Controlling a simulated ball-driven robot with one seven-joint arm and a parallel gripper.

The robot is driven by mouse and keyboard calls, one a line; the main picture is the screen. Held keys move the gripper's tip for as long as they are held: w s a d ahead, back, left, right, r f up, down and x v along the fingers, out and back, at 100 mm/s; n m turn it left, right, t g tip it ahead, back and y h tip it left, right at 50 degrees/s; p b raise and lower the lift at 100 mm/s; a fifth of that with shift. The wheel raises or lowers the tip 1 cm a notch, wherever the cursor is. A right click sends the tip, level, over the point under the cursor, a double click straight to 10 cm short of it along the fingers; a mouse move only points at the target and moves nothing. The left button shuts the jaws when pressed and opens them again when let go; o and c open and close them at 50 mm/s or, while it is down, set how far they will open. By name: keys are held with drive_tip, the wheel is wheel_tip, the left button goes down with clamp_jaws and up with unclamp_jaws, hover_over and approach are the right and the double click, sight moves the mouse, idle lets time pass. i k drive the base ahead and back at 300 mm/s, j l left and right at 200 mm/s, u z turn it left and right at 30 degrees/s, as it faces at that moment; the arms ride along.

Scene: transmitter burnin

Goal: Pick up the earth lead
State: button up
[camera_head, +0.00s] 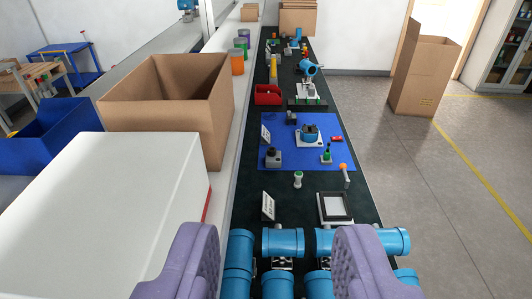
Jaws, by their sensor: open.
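My gripper (278,242) is open and empty, its two purple fingers wide apart at the bottom of the view. I cannot surely tell which thing is the earth lead. A small green upright piece on a pale base (326,154) stands at the right of the blue mat (287,163), well ahead of my gripper.
Blue cylindrical housings (283,242) lie close between and beyond my fingers. A framed tray (335,207) and a sign (268,206) stand ahead. A blue transmitter (310,133) sits on the mat. A white box (120,190) and cardboard box (172,100) are left.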

sight(327, 154)
drive_tip(key=z, duration=0.15)
drive_tip(key=l+z, duration=0.35)
drive_tip(key=i+l+z, duration=0.1)
drive_tip(key=l+z, duration=0.2)
drive_tip(key=l, duration=0.15)
drive_tip(key=i+l+z, duration=0.15)
drive_tip(key=l+z, duration=0.2)
drive_tip(key=i+l+z, duration=0.25)
drive_tip(key=i+l, duration=0.2)
drive_tip(key=l, duration=0.15)
drive_tip(key=i+l+z, duration=0.3)
drive_tip(key=i+l, duration=0.15)
drive_tip(key=i+u, duration=0.45)
drive_tip(key=i+l+u, duration=0.25)
drive_tip(key=i+u, duration=0.2)
drive_tip(key=i+j+u, duration=0.15)
drive_tip(key=i+u, duration=0.25)
drive_tip(key=i, duration=0.3)
drive_tip(key=i+u, duration=0.4)
drive_tip(key=i, duration=0.3)
drive_tip(key=i+u, duration=0.15)
drive_tip(key=i, duration=0.4)
drive_tip(key=i+l+u, duration=0.15)
drive_tip(key=i, duration=0.4)
drive_tip(key=i+u, duration=0.2)
drive_tip(key=u, duration=0.2)
drive_tip(key=i+u, duration=0.2)
drive_tip(key=u, duration=0.2)
drive_tip(key=i+l+u, duration=0.15)
drive_tip(key=u, duration=0.25)
